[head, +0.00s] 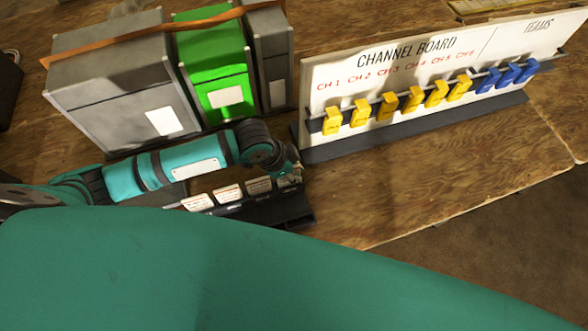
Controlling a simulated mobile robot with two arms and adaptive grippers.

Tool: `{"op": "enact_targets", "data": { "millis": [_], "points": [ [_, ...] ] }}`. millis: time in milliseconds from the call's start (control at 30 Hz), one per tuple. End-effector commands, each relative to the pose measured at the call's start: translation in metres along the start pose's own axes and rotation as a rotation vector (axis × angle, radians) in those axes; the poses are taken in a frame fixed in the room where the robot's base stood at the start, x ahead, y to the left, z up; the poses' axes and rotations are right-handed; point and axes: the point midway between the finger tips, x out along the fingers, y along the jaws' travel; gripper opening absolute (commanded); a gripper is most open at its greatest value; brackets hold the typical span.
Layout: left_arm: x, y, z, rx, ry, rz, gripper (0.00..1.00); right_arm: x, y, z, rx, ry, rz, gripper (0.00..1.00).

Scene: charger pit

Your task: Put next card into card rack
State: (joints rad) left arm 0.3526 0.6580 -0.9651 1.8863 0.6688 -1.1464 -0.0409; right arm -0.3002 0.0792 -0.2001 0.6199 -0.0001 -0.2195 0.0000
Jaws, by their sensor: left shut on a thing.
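The card rack (291,209) is a low dark rack on the wooden table, left of centre in the head view. Several white cards (228,193) with printed tops stand in a row in it. My left arm reaches across from the left behind the rack. My left gripper (290,174) is at the rack's right end, shut on what looks like the rightmost card (289,182). The fingers and wrist partly hide that card, and I cannot tell whether it is seated in the rack. My right gripper is not in view.
A white channel board (420,75) with several yellow and blue clips stands behind, on the right. Grey and green cases (215,70) under an orange strap stand behind my arm. The table is clear right of the rack, up to its front edge.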

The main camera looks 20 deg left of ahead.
Motion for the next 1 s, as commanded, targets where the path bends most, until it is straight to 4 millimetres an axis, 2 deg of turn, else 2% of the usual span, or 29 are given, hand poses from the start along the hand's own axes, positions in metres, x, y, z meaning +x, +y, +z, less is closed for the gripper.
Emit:
{"op": "enact_targets", "data": {
  "millis": [233,300,467,767,867,1000],
  "points": [
    [0.001,0.000,0.000,0.000,0.000,0.001,0.00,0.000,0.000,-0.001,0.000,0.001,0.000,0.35],
    [0.001,0.000,0.000,0.000,0.000,0.001,0.14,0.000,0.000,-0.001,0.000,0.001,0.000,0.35],
    [0.001,0.000,0.000,0.000,0.000,0.001,0.35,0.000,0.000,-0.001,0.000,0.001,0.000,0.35],
    [-0.002,0.000,0.000,0.000,0.000,0.000,0.35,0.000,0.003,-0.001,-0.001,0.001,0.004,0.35],
    [-0.011,0.000,0.000,0.000,0.000,0.000,0.35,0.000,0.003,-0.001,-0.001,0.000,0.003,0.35],
    [-0.038,-0.001,0.000,0.001,0.001,-0.002,0.35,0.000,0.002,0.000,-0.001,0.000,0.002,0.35]
  ]
}}
